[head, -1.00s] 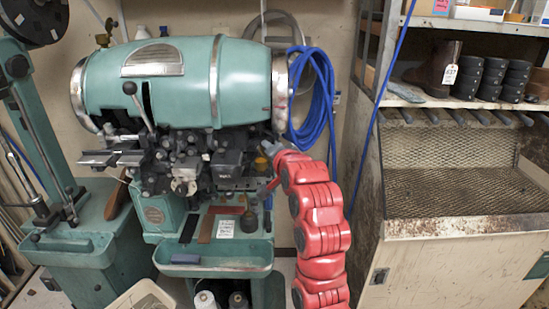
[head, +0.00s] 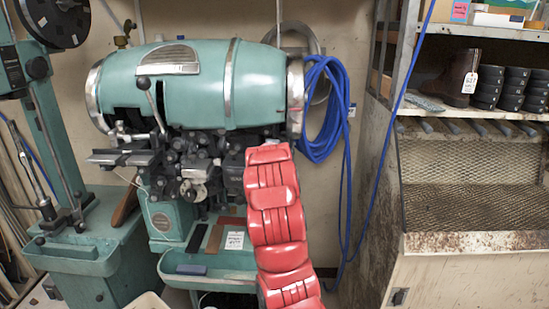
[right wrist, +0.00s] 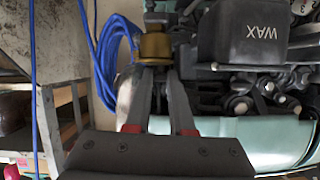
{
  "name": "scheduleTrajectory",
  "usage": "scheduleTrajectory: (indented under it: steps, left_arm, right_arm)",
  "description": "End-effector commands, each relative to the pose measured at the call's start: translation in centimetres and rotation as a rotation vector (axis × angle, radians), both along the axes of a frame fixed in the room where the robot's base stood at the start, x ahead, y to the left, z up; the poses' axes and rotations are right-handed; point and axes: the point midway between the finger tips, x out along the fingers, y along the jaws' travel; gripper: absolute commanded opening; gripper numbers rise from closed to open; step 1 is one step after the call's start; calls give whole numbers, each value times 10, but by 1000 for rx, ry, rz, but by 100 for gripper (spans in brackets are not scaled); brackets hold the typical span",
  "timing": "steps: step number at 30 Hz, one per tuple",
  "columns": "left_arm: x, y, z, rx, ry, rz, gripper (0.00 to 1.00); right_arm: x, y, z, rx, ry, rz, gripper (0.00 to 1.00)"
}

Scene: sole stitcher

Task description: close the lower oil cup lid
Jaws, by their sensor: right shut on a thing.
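A brass-coloured oil cup (right wrist: 153,47) shows in the right wrist view, just past the tips of my right gripper (right wrist: 161,76). The two dark fingers come together at its near side, and my right gripper is shut on a small part there. I cannot make out the lid apart from the cup, nor whether it is open or shut. In the head view my red right arm hides the gripper and the cup, in front of the right end of the green stitching machine (head: 200,85). My left gripper is not in view.
A dark box marked WAX (right wrist: 243,35) stands close beside the cup. Blue hose (head: 325,125) hangs at the machine's right end. A green tray (head: 215,262) is below. A rusty cabinet (head: 450,270) stands at the right.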

Motion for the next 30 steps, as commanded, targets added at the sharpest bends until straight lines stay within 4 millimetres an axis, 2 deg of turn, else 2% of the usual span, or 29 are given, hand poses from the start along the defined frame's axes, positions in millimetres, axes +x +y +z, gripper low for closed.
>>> scheduleTrajectory:
  steps: [9,23,24,28,30]
  left_arm:
    - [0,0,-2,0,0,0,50]
    - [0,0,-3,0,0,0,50]
    - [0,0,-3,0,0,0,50]
    - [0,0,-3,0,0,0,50]
    - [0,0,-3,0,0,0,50]
  right_arm:
    - [0,2,-2,-87,-1,-2,0]
    - [0,2,-3,-95,0,0,0]
    - [0,2,-3,-95,0,0,28]
    - [0,2,-3,-95,0,0,51]
    - [0,2,-3,-95,-1,0,51]
